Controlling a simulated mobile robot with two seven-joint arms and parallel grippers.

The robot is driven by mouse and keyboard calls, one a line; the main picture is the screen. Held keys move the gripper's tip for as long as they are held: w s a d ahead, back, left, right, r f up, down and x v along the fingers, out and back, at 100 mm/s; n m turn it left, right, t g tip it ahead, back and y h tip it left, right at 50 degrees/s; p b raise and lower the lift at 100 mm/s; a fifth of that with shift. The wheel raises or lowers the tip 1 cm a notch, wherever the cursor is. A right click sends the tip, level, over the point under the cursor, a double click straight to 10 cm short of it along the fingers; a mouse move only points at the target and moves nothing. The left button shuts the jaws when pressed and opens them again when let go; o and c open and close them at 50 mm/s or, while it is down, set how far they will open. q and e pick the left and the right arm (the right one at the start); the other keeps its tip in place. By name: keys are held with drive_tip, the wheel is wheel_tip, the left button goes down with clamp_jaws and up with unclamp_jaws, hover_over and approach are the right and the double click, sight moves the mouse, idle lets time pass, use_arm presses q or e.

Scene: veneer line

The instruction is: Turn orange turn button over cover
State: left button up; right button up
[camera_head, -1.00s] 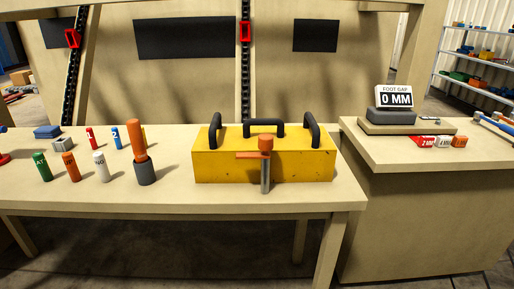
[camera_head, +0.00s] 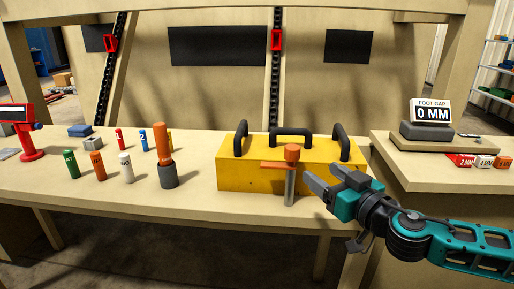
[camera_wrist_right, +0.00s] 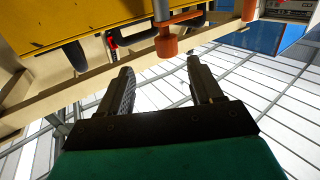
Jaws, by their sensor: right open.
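The orange turn button (camera_head: 291,153) sits on top of a grey metal post in front of the yellow cover (camera_head: 232,176). Its orange bar points left across the cover's front edge. The cover is a yellow box with black handles on the table. My right gripper (camera_head: 320,170) is open and empty, just right of the post, its fingers pointing toward the button. In the right wrist view the button (camera_wrist_right: 166,46) appears upside down just beyond the gap between the open fingers (camera_wrist_right: 160,72), apart from them. My left gripper is out of view.
A dark grey holder with an orange handle (camera_head: 163,144) stands left of the cover, with several coloured cylinders farther left. A red stand (camera_head: 30,145) is at far left. The side bench at right holds a foot gap display (camera_head: 432,111) and small labelled blocks.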

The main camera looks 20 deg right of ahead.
sight(297, 152)
drive_tip(key=shift+w+a+r, duration=0.1)
drive_tip(key=shift+w+r, duration=0.1)
drive_tip(key=shift+w, duration=0.55)
drive_tip(key=shift+w+a+r, duration=0.15)
drive_tip(key=shift+w+r, duration=0.1)
drive_tip(key=shift+w, duration=0.5)
drive_tip(key=shift+w+a+r, duration=0.1)
drive_tip(key=shift+w+r, duration=0.1)
drive_tip(key=shift+w, duration=0.55)
drive_tip(key=shift+w+a+y, duration=0.15)
drive_tip(key=shift+w+y, duration=0.15)
drive_tip(key=shift+w, duration=0.3)
drive_tip(key=w+p, duration=0.1)
drive_tip(key=w, duration=0.5)
drive_tip(key=shift+a, duration=0.1)
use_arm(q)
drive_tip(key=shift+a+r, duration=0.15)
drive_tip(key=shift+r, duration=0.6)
use_arm(e)
drive_tip(key=shift+w+f, duration=0.1)
drive_tip(key=shift+w, duration=0.75)
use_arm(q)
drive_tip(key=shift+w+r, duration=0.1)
use_arm(e)
clamp_jaws()
